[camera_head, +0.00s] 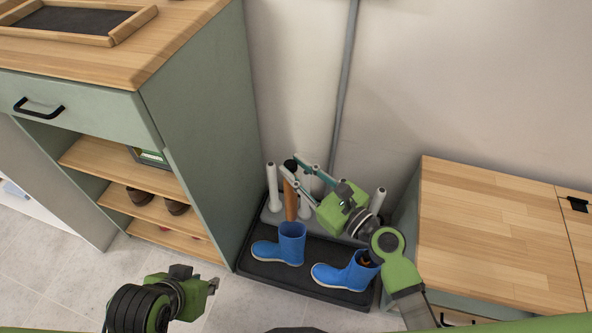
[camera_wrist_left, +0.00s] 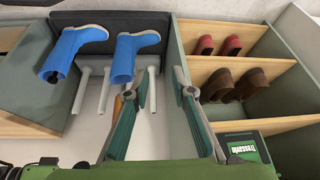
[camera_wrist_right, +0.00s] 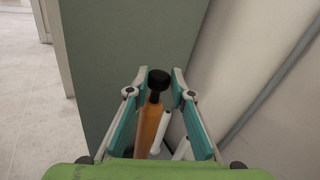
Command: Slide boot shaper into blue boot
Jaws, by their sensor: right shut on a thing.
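The boot shaper is orange (camera_head: 291,203) with a black knob (camera_head: 290,165). It stands upright over the left blue boot (camera_head: 292,243), its lower end at the boot's opening; I cannot tell how deep it is. My right gripper (camera_head: 294,168) is shut on the knob end. In the right wrist view the knob (camera_wrist_right: 158,80) is between the fingertips, with the orange shaft (camera_wrist_right: 147,128) below.
Both boots stand on a black tray (camera_head: 262,270). White posts (camera_head: 271,186) of a rack rise behind them. A green cabinet (camera_head: 195,125) with shoes (camera_head: 140,196) stands left; a wood-topped cabinet (camera_head: 490,230) stands right. A grey pipe (camera_head: 345,80) runs down the wall.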

